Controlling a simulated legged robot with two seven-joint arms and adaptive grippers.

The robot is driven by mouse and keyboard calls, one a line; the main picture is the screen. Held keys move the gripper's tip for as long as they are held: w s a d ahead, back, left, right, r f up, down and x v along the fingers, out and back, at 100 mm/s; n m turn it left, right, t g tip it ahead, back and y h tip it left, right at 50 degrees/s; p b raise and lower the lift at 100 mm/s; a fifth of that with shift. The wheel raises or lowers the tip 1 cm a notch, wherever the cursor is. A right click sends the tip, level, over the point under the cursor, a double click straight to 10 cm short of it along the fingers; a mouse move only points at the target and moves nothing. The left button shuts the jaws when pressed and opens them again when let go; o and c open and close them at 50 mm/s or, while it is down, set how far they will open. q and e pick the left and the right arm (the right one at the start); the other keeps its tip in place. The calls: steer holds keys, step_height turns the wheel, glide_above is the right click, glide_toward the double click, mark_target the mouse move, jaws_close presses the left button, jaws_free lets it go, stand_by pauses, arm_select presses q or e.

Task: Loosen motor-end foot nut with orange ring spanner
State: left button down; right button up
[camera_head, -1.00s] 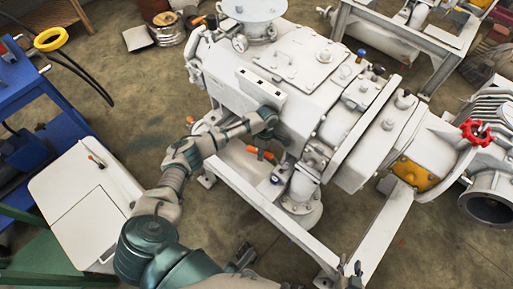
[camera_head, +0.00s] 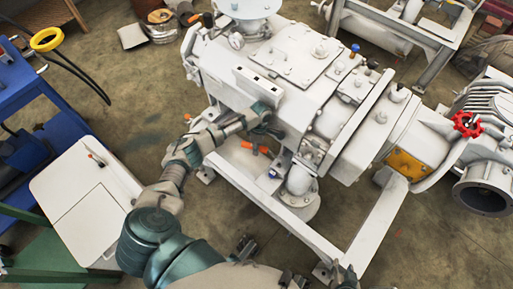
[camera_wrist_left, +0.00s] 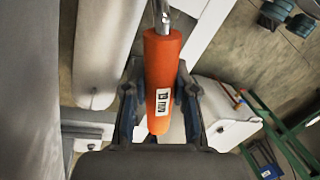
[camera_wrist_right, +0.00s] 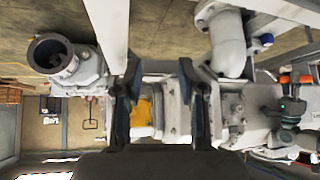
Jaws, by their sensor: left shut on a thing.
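The orange spanner handle (camera_wrist_left: 162,80) stands between the fingers of my left gripper (camera_wrist_left: 160,103), which is shut on it. A metal shank (camera_wrist_left: 161,15) leaves its top and runs out of view, so the ring end is not seen. In the head view my left gripper (camera_head: 265,124) is beside the near side of the pale grey vacuum pump (camera_head: 290,65), with orange (camera_head: 262,150) showing just below it. My right gripper (camera_wrist_right: 163,100) has its fingers apart with nothing between them. I cannot make out the foot nut in any view.
The pump's pale steel frame (camera_head: 285,222) runs diagonally across the floor. A red handwheel (camera_head: 467,124) and a yellow plate (camera_head: 408,165) are at the right. A white-topped bench (camera_head: 80,220) and a blue cart (camera_head: 30,90) stand at the left. Floor at the lower right is clear.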

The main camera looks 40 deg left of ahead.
arm_select(q)
steer(key=shift+f, duration=0.4)
steer(key=shift+a+f+b, duration=0.1)
steer(key=shift+f+b, duration=0.6)
steer(key=shift+f, duration=1.7)
arm_select(e)
steer(key=shift+w+a+r+t+y, duration=0.15)
steer(key=shift+w+a+r+t, duration=0.15)
steer(key=shift+w+t, duration=0.25)
steer(key=shift+w+a+r+t+y, duration=0.1)
steer(key=shift+w+a+r+t, duration=0.15)
steer(key=shift+w, duration=0.4)
steer(key=shift+w+a+r+t+y, duration=0.2)
steer(key=shift+w+r+t, duration=0.15)
steer(key=shift+w+t, duration=0.2)
arm_select(q)
steer(key=shift+p, duration=0.4)
arm_select(e)
steer(key=shift+r, duration=0.6)
steer(key=shift+w+r, duration=0.1)
steer(key=shift+r, duration=0.1)
arm_select(q)
steer(key=shift+p, duration=0.3)
arm_select(e)
steer(key=shift+r, duration=0.2)
